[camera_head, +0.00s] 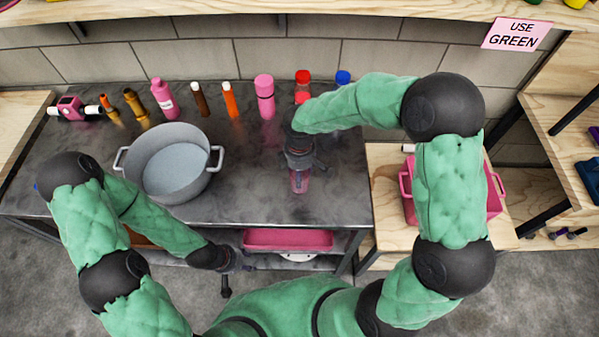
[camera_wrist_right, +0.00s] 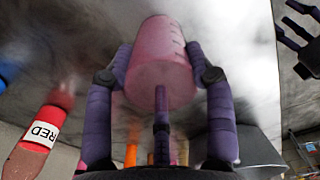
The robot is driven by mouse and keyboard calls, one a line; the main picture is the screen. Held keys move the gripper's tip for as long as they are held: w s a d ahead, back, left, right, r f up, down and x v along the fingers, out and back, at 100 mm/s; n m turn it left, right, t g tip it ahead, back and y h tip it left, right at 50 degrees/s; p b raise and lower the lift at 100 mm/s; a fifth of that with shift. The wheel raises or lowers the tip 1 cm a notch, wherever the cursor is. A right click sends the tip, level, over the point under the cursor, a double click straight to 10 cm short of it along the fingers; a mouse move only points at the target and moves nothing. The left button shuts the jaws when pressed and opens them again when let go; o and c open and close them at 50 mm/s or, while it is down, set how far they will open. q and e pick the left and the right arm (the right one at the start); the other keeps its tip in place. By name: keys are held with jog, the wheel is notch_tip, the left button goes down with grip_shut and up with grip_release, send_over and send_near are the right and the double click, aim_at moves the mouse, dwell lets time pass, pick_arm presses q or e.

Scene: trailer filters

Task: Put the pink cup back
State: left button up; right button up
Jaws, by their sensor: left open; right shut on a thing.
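The pink cup (camera_head: 300,181) is in my right gripper (camera_head: 300,162), over the right part of the dark metal table in the head view. In the right wrist view the pink cup (camera_wrist_right: 160,70) sits between the purple fingers, which are closed around its sides. Part of the cup is hidden by the gripper in the head view. My left gripper (camera_head: 232,268) is open and empty, low at the front edge of the table. It also seems to show at the right wrist view's upper right corner (camera_wrist_right: 298,38).
A grey pot (camera_head: 175,165) stands left on the metal table (camera_head: 245,205). A row of bottles, including a pink one (camera_head: 264,97) and a red one (camera_head: 303,84), lines the back. A pink crate (camera_head: 407,190) is at right. A pink tray (camera_head: 288,240) sits on the lower shelf.

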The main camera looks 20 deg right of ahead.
jog(key=shift+f, duration=0.15)
jog(key=o, duration=1.3)
notch_tip(320, 180, up, 12)
jog(key=p, duration=0.3)
jog(key=shift+r+p, duration=0.2)
jog(key=shift+p, duration=0.1)
